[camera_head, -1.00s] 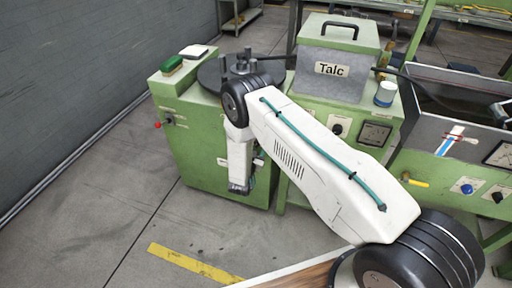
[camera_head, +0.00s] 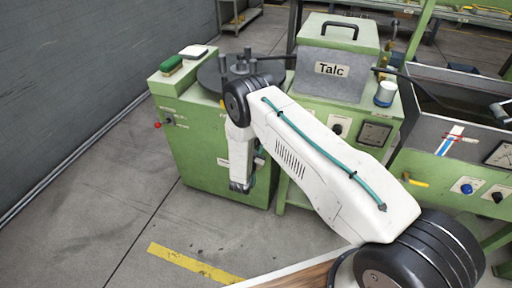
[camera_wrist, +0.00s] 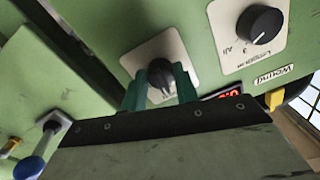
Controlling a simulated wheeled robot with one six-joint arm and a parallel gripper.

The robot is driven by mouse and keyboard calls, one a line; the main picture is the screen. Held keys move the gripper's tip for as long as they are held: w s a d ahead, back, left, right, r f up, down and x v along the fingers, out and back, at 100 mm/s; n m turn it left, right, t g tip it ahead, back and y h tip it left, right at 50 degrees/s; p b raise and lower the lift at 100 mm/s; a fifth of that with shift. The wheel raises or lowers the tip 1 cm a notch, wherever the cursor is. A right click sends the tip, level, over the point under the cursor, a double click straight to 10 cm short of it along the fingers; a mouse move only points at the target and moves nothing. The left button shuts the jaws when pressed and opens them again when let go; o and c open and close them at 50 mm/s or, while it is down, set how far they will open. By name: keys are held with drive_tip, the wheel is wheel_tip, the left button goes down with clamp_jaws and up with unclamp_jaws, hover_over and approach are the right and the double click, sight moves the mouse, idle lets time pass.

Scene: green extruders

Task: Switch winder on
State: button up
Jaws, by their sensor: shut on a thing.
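The winder is the green cabinet (camera_head: 190,140) at left in the head view, with a dark round plate (camera_head: 212,76) on top. My arm hides part of its front. In the wrist view, a black rotary knob (camera_wrist: 161,70) sits on a white plate on the green panel. My gripper (camera_wrist: 161,84) has its green fingers on both sides of this knob and is shut on it. A red digital display (camera_wrist: 222,94) is lit beside it, partly hidden by my gripper. The knob's markings cannot be read.
A second black knob (camera_wrist: 259,25) on a white plate, a "Wound" label (camera_wrist: 273,75) and a yellow part (camera_wrist: 274,100) are close by on the right. A blue-ended lever (camera_wrist: 30,167) is at lower left. The floor (camera_head: 105,215) left of the winder is clear.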

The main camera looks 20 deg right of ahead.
drive_tip(key=m, duration=1.1)
drive_tip(key=shift+a+h, duration=0.15)
drive_tip(key=shift+h, duration=0.15)
drive_tip(key=shift+m, duration=0.3)
drive_tip(key=o, duration=1)
drive_tip(key=shift+w, duration=0.1)
drive_tip(key=shift+c, duration=0.2)
drive_tip(key=v, duration=0.7)
drive_tip(key=shift+s+a, duration=0.2)
drive_tip(key=shift+s, duration=0.15)
drive_tip(key=shift+f, duration=0.1)
